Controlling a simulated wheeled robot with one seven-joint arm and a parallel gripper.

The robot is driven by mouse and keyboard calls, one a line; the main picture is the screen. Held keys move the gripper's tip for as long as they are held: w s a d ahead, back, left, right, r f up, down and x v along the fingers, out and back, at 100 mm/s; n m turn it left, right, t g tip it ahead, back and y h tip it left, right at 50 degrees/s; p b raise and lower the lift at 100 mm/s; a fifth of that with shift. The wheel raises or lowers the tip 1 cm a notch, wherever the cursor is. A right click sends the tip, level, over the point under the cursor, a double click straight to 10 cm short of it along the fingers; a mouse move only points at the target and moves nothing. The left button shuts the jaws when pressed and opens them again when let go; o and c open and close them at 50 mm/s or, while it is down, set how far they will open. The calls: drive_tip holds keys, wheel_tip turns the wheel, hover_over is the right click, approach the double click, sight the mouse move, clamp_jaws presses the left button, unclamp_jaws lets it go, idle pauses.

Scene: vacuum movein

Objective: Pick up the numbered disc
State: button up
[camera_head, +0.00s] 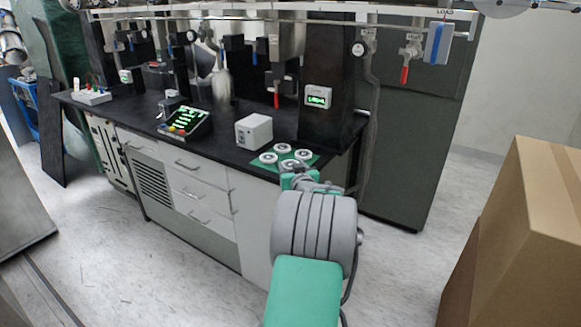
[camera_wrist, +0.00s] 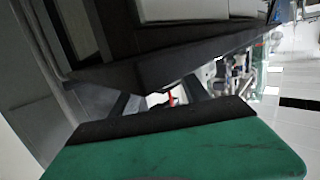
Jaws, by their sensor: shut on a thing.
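Several white round discs with dark centres lie on a green mat (camera_head: 313,161) at the near right corner of the black bench. One disc (camera_head: 268,157) is at the left, one (camera_head: 283,148) at the back and one (camera_head: 303,154) at the right. My gripper (camera_head: 294,170) reaches the mat's near edge, at the nearest disc (camera_head: 290,164), and is shut on a disc. My arm hides part of this contact. No numbers are readable. The wrist view shows dark finger parts beyond a green housing, but no disc clearly.
A white box (camera_head: 254,131) stands left of the mat, with a lit green panel (camera_head: 185,121) further left. A black column (camera_head: 328,95) rises behind the mat. A cardboard box (camera_head: 520,240) stands at the right. Floor is free between it and the bench.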

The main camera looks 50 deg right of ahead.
drive_tip(key=c, duration=0.8)
drive_tip(key=shift+c, duration=0.2)
drive_tip(key=shift+r, duration=0.15)
